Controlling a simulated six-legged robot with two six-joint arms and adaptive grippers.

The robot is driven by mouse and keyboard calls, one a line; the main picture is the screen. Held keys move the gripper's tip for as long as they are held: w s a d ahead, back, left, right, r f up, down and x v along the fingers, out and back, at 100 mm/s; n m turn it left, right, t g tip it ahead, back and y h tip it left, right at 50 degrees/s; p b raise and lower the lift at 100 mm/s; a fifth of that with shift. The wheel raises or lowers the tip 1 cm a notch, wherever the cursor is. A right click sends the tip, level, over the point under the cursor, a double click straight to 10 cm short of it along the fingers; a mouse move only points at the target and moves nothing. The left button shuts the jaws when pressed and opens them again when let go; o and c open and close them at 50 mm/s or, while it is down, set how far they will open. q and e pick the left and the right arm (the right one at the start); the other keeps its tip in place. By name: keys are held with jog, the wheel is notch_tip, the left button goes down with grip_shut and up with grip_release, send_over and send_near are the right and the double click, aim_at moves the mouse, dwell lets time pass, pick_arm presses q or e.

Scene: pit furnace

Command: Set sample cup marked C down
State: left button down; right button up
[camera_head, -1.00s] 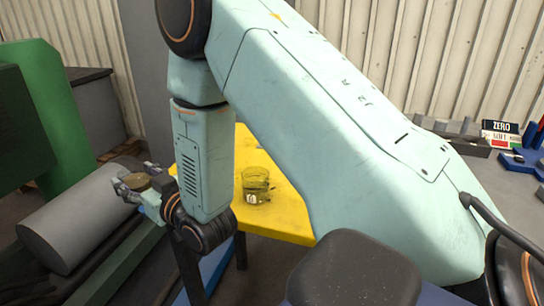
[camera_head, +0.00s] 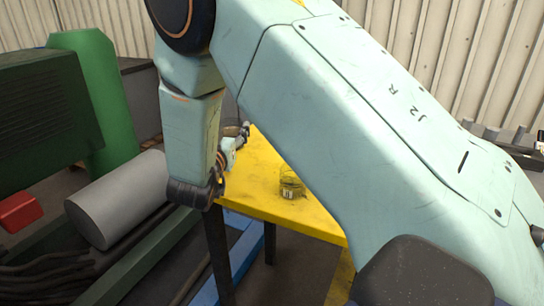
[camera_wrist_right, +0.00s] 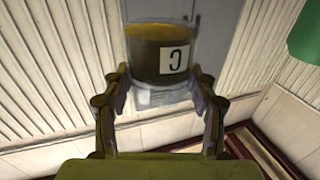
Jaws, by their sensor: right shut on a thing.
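The sample cup marked C (camera_wrist_right: 165,45) is a clear cup with brown-yellow contents and a white label with a black C. In the right wrist view it is between the fingers of my right gripper (camera_wrist_right: 160,95), which is shut on it. In the head view my right gripper (camera_head: 240,136) is over the left back part of the yellow table (camera_head: 310,213), partly hidden by my own arm. The held cup can hardly be made out there, and I cannot tell its height above the table. My left gripper is not in view.
Another clear cup (camera_head: 291,187) with a white label stands on the yellow table, right of my right gripper. Bare table top lies around it. A grey cylinder (camera_head: 120,200) and a green machine (camera_head: 100,95) are at left. My arm hides the table's right part.

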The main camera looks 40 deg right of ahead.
notch_tip(320, 180, down, 4)
jog(key=shift+f+b, duration=0.25)
jog(key=shift+b, duration=0.35)
notch_tip(320, 180, down, 3)
jog(key=shift+b, duration=0.6)
jog(key=shift+f, duration=0.2)
jog(key=shift+f, duration=0.1)
jog(key=o, duration=1.1)
